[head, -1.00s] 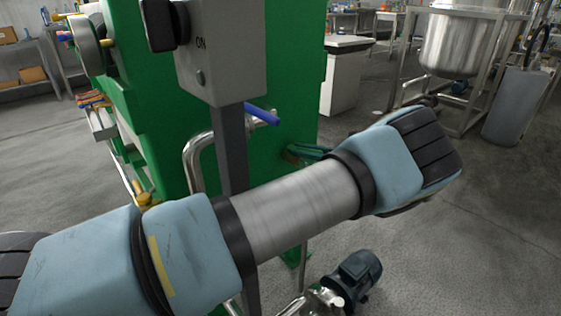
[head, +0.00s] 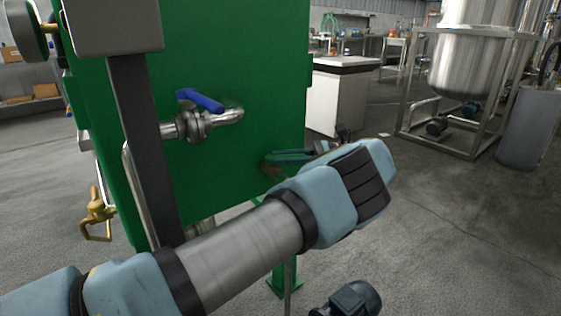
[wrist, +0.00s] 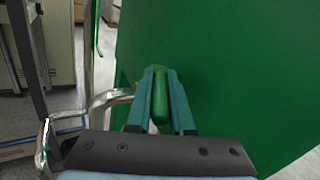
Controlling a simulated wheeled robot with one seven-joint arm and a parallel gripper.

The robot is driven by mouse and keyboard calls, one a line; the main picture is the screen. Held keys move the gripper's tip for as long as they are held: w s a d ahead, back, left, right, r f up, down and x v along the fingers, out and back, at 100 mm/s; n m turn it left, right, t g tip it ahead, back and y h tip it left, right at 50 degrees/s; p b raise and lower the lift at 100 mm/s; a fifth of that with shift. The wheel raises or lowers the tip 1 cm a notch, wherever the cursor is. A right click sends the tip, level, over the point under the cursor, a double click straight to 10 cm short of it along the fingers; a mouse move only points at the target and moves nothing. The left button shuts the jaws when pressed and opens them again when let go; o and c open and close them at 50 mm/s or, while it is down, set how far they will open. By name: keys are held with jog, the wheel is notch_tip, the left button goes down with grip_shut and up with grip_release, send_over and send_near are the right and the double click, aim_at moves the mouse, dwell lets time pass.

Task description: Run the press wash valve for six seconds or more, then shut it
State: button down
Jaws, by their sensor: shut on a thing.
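My gripper (head: 288,158) shows in the head view as teal fingers beside the right part of the green press panel (head: 250,70). In the wrist view, its two teal fingers (wrist: 159,80) are shut on a green handle (wrist: 161,105), which lies between them. The valve body behind this handle is hidden. No label shows, so I cannot tell from the pictures which valve it belongs to. A separate blue lever (head: 201,100) sits on a steel pipe valve to the left, apart from my gripper.
A grey post (head: 145,150) with a grey box stands before the panel. A brass tap (head: 97,213) is at lower left. A dark motor (head: 346,300) is on the floor below my arm. A steel tank (head: 475,50) stands at right, with open floor before it.

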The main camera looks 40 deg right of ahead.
jog(key=c, duration=0.8)
grip_release()
notch_tip(320, 180, up, 10)
jog(key=shift+p, duration=1.25)
